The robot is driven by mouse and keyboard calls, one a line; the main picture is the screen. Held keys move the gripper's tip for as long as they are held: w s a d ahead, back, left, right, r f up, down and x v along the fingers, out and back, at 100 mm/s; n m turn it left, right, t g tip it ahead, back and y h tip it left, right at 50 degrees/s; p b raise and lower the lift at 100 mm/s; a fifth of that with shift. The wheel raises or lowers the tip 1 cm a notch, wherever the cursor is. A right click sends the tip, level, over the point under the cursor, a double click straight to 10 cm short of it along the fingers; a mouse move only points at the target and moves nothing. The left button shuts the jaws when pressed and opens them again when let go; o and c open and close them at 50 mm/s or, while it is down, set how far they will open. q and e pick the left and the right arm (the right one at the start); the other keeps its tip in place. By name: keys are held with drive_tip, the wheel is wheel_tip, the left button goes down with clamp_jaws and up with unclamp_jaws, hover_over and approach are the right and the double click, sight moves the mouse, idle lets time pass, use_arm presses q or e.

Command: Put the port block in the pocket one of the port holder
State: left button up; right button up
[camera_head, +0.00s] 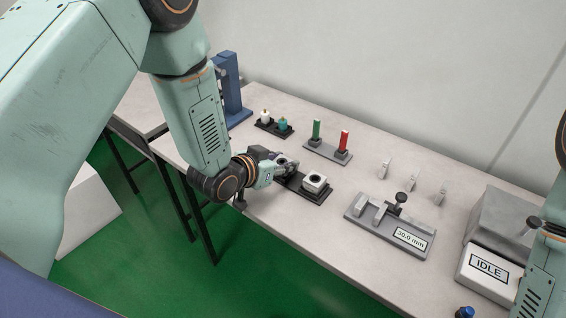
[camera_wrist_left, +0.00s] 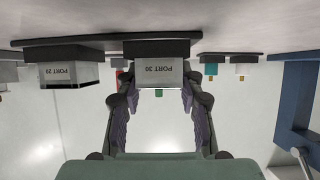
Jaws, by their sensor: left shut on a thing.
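My left gripper (camera_head: 287,165) is low at the back left end of the dark port holder (camera_head: 318,198). In the left wrist view, which is upside down, its two fingers stand on both sides of a light grey port block (camera_wrist_left: 155,74) marked PORT and are shut on it. A dark slab lies directly beneath this block; I cannot tell if the block is fully seated. In the head view the gripper mostly hides it. A second port block (camera_head: 314,182) with a round dark hole stands on the holder's front right part; it also shows in the left wrist view (camera_wrist_left: 69,75).
Behind are a rack with green and red handled gauges (camera_head: 328,152) and a small tray with white and teal pieces (camera_head: 273,126). A blue stand (camera_head: 230,90) is at left. A grey fixture marked 30.0 mm (camera_head: 390,226) and an IDLE box (camera_head: 486,268) are at right.

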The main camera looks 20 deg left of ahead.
use_arm(q)
drive_tip(key=shift+a+r, duration=0.1)
drive_tip(key=o, duration=0.8)
drive_tip(key=shift+c, duration=0.2)
drive_tip(key=o, duration=0.3)
drive_tip(key=shift+d+r, duration=0.15)
drive_tip(key=shift+d, duration=0.05)
drive_tip(key=shift+o, duration=0.8)
drive_tip(key=shift+a, duration=0.15)
drive_tip(key=shift+s+r, duration=0.15)
drive_tip(key=shift+s, duration=0.25)
drive_tip(key=p+v, duration=0.2)
drive_tip(key=v, duration=0.9)
drive_tip(key=shift+p, duration=0.35)
